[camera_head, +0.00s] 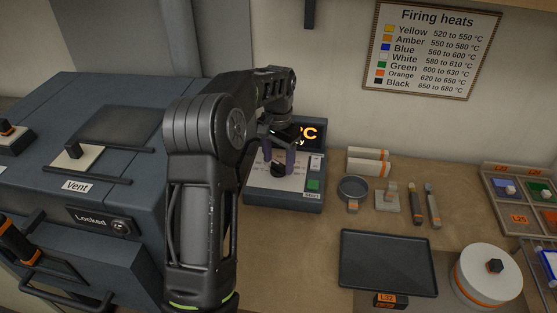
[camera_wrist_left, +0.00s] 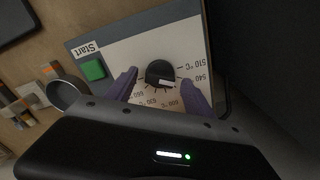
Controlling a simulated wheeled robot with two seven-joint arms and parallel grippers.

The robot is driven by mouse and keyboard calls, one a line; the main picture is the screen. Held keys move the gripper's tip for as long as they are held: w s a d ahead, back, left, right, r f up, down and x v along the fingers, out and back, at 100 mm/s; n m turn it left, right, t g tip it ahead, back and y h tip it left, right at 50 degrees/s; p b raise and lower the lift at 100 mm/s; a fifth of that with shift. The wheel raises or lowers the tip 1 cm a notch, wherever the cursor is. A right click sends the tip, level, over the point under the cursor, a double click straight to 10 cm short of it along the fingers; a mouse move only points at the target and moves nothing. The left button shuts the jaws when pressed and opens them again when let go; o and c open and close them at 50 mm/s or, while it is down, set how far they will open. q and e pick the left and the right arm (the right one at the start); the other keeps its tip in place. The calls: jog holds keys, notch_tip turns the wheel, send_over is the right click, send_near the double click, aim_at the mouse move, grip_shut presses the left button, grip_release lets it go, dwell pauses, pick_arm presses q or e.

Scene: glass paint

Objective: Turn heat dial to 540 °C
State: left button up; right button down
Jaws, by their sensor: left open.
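The black heat dial (camera_wrist_left: 159,72) sits on a pale panel of the control box, with temperature marks such as 510 °C and 540 around it. A light mark shows on the dial's lower edge; which number it points to is unclear. In the head view the dial (camera_head: 278,171) is partly hidden by my gripper. My left gripper (camera_head: 279,155) is above the panel, with purple fingers apart on either side of the dial. In the left wrist view the open fingers (camera_wrist_left: 160,90) flank the dial with gaps showing. My right gripper is not in view.
A green Start button (camera_head: 313,184) is on the same box. A Firing heats chart (camera_head: 437,48) hangs on the wall. The dark kiln (camera_head: 60,160) stands at the left. A black tray (camera_head: 388,264), white round pot (camera_head: 487,275) and small tools lie at the right.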

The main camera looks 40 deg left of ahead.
aim_at(279, 164)
pick_arm(q)
notch_tip(279, 164, up, 8)
jog(key=shift+f+b, duration=0.2)
jog(key=shift+b, duration=0.25)
jog(key=shift+f, duration=0.1)
dwell(0.3)
